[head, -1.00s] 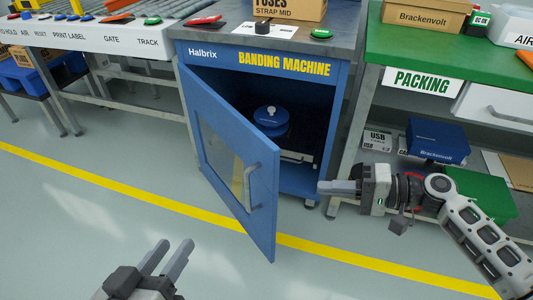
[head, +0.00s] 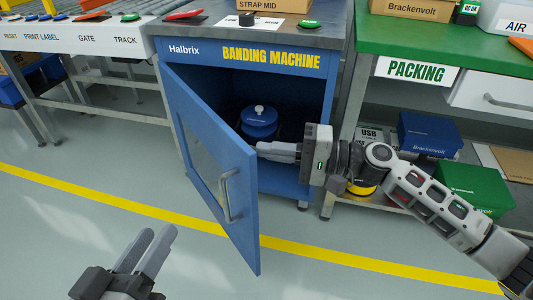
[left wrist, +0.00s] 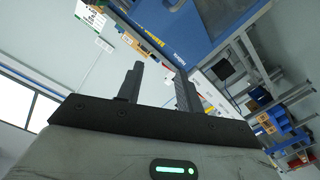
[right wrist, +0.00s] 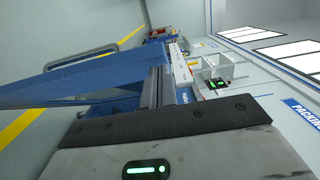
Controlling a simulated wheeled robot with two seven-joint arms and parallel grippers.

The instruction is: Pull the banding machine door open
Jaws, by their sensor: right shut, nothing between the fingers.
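The blue banding machine (head: 283,58) stands in the middle of the head view. Its blue door (head: 235,185), with a window and a grey bar handle (head: 226,196), is swung partly open towards me. The door also fills the left of the right wrist view (right wrist: 95,85). My right gripper (head: 262,150) is shut and empty, at the inner side of the door near its free upper edge; I cannot tell whether it touches. My left gripper (head: 152,246) is open and empty, low over the floor left of the door. It also shows open in the left wrist view (left wrist: 158,88).
A blue round canister (head: 259,122) sits inside the machine. The green packing bench (head: 440,45) stands to the right, with a blue box (head: 430,135) and a green box (head: 475,188) below. The floor in front of the door is clear.

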